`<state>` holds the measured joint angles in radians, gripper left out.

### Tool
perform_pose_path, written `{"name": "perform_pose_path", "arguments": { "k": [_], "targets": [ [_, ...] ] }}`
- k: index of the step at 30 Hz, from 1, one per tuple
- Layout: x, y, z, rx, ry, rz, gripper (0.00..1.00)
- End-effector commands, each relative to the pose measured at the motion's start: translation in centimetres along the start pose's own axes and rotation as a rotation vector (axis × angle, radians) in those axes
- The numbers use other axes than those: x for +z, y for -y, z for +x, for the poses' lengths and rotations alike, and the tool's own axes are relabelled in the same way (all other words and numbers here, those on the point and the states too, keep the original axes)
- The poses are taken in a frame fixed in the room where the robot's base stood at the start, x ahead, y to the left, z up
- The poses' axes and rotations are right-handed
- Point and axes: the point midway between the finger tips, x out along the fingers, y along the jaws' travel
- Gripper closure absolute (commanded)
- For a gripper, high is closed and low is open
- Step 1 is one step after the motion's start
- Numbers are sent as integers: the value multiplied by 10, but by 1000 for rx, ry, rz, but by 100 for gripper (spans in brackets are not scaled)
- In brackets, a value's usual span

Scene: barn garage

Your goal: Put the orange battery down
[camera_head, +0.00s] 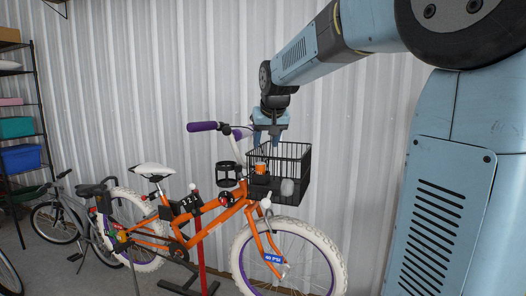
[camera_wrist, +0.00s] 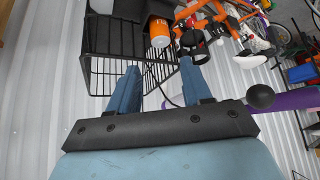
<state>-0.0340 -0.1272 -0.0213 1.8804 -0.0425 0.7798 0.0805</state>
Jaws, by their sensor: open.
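The orange battery (camera_head: 261,168) stands in the black wire basket (camera_head: 308,160) on the front of the orange bicycle, seen partly through the wires. In the wrist view the battery (camera_wrist: 159,33) shows as an orange and white cylinder beyond my fingertips, at the basket's side, next to a dark block. My gripper (camera_head: 269,140) points down just above the basket's rear side. In the wrist view my gripper's two blue fingers (camera_wrist: 160,72) are apart with nothing between them. The battery is clear of both fingers; its base is hidden.
A whitish object (camera_head: 288,187) lies in the basket. The handlebar with a purple grip (camera_head: 202,127) and a black cup holder (camera_head: 227,172) are close to my gripper's left. A corrugated wall (camera_head: 130,90) stands behind. Shelves (camera_head: 22,150) and another bike are at far left.

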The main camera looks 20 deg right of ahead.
Motion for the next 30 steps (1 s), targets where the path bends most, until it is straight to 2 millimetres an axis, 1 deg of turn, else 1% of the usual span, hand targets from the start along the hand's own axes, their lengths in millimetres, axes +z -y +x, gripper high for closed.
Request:
{"name": "perform_pose_path", "arguments": {
  "k": [1, 5, 8, 10, 11, 14, 15, 17, 18, 20, 21, 23, 24, 27, 30],
  "targets": [
    [0, 0, -5, 0, -1, 0, 51],
    [2, 0, -13, 0, 0, 0, 51],
    [16, -1, -22, -1, 3, -2, 51],
    [34, -3, -31, -2, 9, -4, 51],
    [44, -4, -35, -3, 13, -5, 51],
    [83, -7, -51, -5, 28, -11, 51],
    [100, -8, -56, -6, 35, -13, 51],
    [125, -9, -63, -8, 43, -16, 51],
    [142, -10, -67, -9, 50, -18, 51],
    [168, -11, -73, -11, 60, -21, 51],
    [185, -12, -76, -12, 66, -24, 51],
    [211, -13, -79, -13, 76, -28, 51],
    [227, -14, -80, -14, 81, -31, 51],
    [264, -15, -82, -15, 96, -35, 51],
    [293, -16, -82, -16, 107, -39, 51]
  ]
}}
